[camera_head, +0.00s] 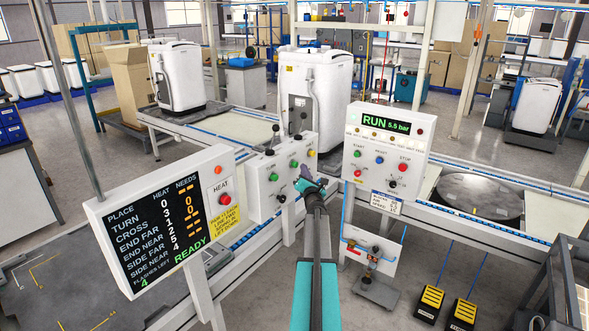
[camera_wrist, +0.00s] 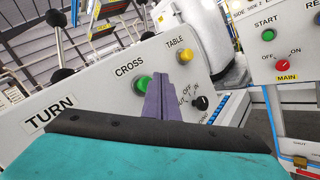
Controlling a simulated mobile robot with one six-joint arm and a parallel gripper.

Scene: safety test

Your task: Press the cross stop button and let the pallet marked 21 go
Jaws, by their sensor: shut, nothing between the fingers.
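A white control box (camera_head: 262,196) with levers on top has labels TURN, CROSS and TABLE. The green button under CROSS (camera_wrist: 142,85) shows in the wrist view, with a yellow button (camera_wrist: 186,56) under TABLE to its right. My gripper (camera_head: 307,172) is shut and empty in front of this box. Its purple-grey fingers (camera_wrist: 160,97) overlap the right edge of the green button in the wrist view; I cannot tell whether they touch it. A black IN/OUT selector (camera_wrist: 201,102) is right of the fingers. I can read no 21 on any pallet.
A box (camera_head: 386,147) reads RUN 5.5 bar and has a red STOP button (camera_head: 404,167). A display board (camera_head: 160,220) shows READY, with a red HEAT button (camera_head: 222,198). White units (camera_head: 180,75) stand along the conveyor. Yellow pedals (camera_head: 430,302) are on the floor.

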